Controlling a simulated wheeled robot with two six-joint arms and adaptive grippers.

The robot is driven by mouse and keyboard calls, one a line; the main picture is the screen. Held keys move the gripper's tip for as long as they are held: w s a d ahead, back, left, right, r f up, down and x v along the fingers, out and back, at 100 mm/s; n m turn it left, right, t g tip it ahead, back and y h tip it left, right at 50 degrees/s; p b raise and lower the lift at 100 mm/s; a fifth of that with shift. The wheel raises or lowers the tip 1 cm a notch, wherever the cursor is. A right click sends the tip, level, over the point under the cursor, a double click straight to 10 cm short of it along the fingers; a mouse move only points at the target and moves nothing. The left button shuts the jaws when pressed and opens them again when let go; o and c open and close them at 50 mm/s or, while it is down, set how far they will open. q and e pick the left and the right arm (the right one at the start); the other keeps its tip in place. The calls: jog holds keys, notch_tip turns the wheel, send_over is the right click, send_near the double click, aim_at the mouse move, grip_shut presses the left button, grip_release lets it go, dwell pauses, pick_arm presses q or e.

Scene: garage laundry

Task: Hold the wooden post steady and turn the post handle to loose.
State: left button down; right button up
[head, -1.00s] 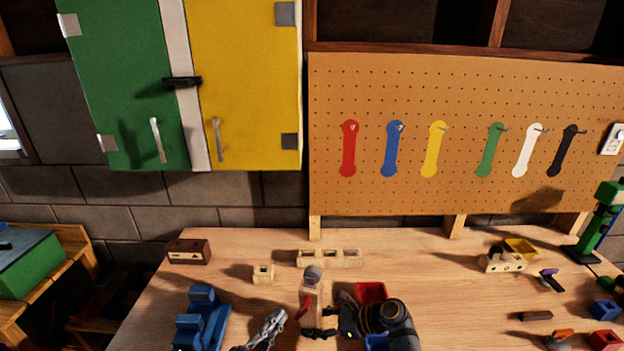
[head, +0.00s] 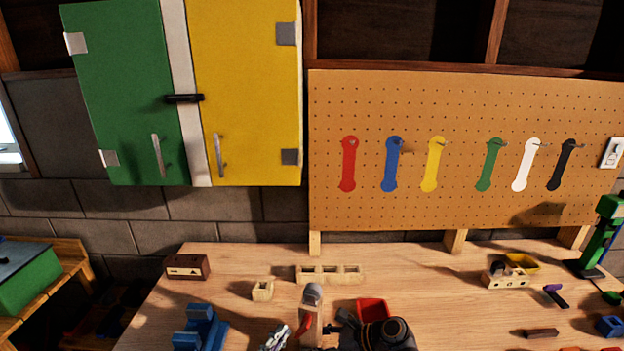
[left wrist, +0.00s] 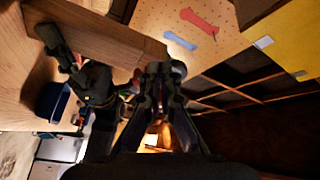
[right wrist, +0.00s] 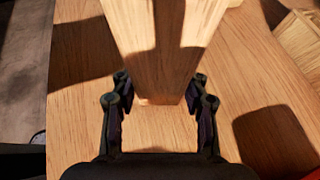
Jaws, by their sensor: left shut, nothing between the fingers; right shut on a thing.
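The wooden post (head: 309,325) stands upright on the bench with a grey rounded top (head: 313,294). Its red handle (head: 304,326) sticks out on the left side, tilted. My left gripper (head: 284,332) is just left of the handle, shut and empty. In the left wrist view its fingertips (left wrist: 166,70) are close to a small red part (left wrist: 137,77) beside the post (left wrist: 100,42); I cannot tell whether they touch.
A red bin (head: 372,309) is behind my right arm. A blue stand (head: 201,328) is to the left. A small wooden block (head: 262,291) and a wooden rack (head: 330,274) lie behind the post. The pegboard (head: 460,110) and cabinet (head: 247,90) are above.

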pick_arm(q)
jog(key=shift+s+d, duration=0.2)
jog(key=shift+d, duration=0.2)
dwell(0.4)
jog(key=shift+f, duration=0.3)
jog(key=shift+s+d+f, duration=0.1)
jog(key=shift+d+f, duration=0.2)
jog(key=shift+f, duration=0.2)
jog(key=shift+s+d+f, duration=0.1)
jog(key=shift+d+f, duration=0.15)
jog(key=shift+f, duration=0.2)
jog(key=shift+d+f, duration=0.1)
jog(key=shift+d, duration=0.05)
jog(key=shift+f, duration=0.1)
dwell(0.4)
jog(key=v, duration=0.6)
jog(key=shift+s+d, duration=0.2)
jog(key=shift+d, duration=0.2)
